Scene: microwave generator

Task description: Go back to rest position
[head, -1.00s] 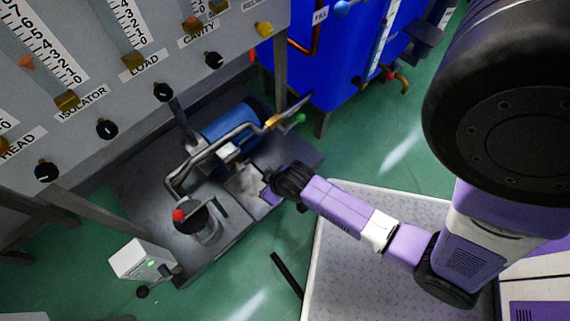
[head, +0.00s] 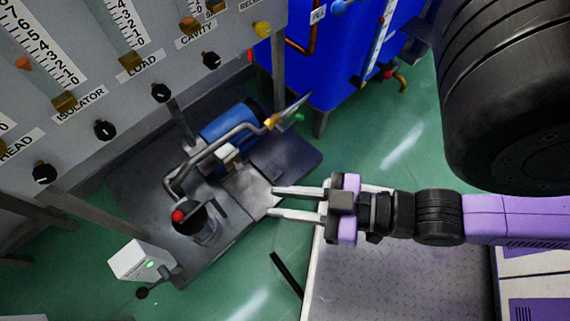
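My gripper (head: 272,202) is in the middle of the head view, pointing left. Its two pale fingers are spread apart with nothing between them, so it is open and empty. The purple and black arm stretches from it to the right edge. The gripper is above the near right edge of the dark pump base (head: 222,240) and the edge of the metal platform (head: 400,285). In the picture the fingertips lie close to the pump base; I cannot tell the height gap.
The pump base carries a blue motor (head: 228,125), bent pipes and a red-topped cylinder (head: 197,222). A white box with a green light (head: 140,260) stands left. A grey gauge panel (head: 100,75) and a blue tank (head: 340,60) stand behind.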

